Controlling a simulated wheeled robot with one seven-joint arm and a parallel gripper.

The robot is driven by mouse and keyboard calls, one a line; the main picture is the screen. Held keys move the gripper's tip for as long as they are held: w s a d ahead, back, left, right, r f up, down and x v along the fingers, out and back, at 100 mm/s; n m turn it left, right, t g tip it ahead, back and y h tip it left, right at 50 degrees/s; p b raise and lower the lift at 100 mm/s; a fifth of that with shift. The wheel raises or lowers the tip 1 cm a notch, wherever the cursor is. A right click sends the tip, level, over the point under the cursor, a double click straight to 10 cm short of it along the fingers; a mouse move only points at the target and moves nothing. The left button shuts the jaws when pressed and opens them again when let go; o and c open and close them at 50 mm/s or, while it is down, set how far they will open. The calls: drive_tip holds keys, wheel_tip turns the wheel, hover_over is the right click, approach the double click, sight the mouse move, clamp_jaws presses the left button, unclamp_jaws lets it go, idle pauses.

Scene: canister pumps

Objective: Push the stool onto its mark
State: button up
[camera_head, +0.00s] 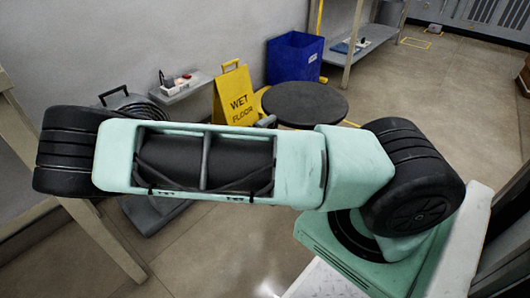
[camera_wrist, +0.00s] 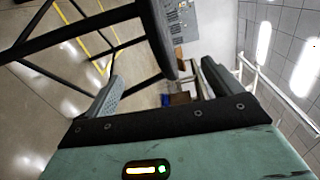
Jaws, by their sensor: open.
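The stool has a round dark seat (camera_head: 305,104) and stands in front of the wet floor sign in the head view; its legs are hidden there by my arm. In the wrist view its seat edge (camera_wrist: 164,38) lies between and beyond the fingers, with dark legs and bars (camera_wrist: 78,28) at left. Yellow floor lines (camera_wrist: 92,43) show among the legs; I cannot tell whether they are the stool's mark. My gripper (camera_wrist: 165,86) is open, fingers apart, with nothing held; contact with the stool cannot be told. It is mostly hidden in the head view.
A yellow wet floor sign (camera_head: 235,96) and blue bin (camera_head: 294,59) stand behind the stool. A shelf (camera_head: 367,40) is at the back, a small wall shelf (camera_head: 186,87) at left. A yellow floor outline (camera_head: 415,43) lies far back. Floor at right is clear.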

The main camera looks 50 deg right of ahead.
sight(280, 121)
drive_tip(key=shift+n+t+h, duration=0.3)
drive_tip(key=shift+n+t, duration=0.2)
drive_tip(key=shift+n, duration=0.3)
drive_tip(key=d+b, duration=0.1)
drive_tip(key=d, duration=0.1)
drive_tip(key=w+d+b, duration=0.1)
drive_tip(key=d+b, duration=0.1)
drive_tip(key=d+f+b, duration=0.1)
drive_tip(key=d, duration=0.1)
drive_tip(key=shift+w+d, duration=0.2)
drive_tip(key=shift+w, duration=0.2)
drive_tip(key=shift+w+d+r+p, duration=0.1)
drive_tip(key=shift+d+r+p, duration=0.15)
drive_tip(key=shift+d+p, duration=0.2)
drive_tip(key=shift+d+r+p, duration=0.25)
drive_tip(key=shift+d+p, duration=0.05)
drive_tip(key=shift+d, duration=0.2)
drive_tip(key=shift+w+d+f+p, duration=0.15)
drive_tip(key=shift+d+p, duration=0.2)
drive_tip(key=shift+d, duration=0.2)
drive_tip(key=shift+w+d+f+p, duration=0.1)
drive_tip(key=shift+d+p, duration=0.25)
drive_tip(key=shift+d, duration=0.2)
drive_tip(key=shift+s, duration=0.1)
clamp_jaws()
drive_tip(key=shift+d+r, duration=0.1)
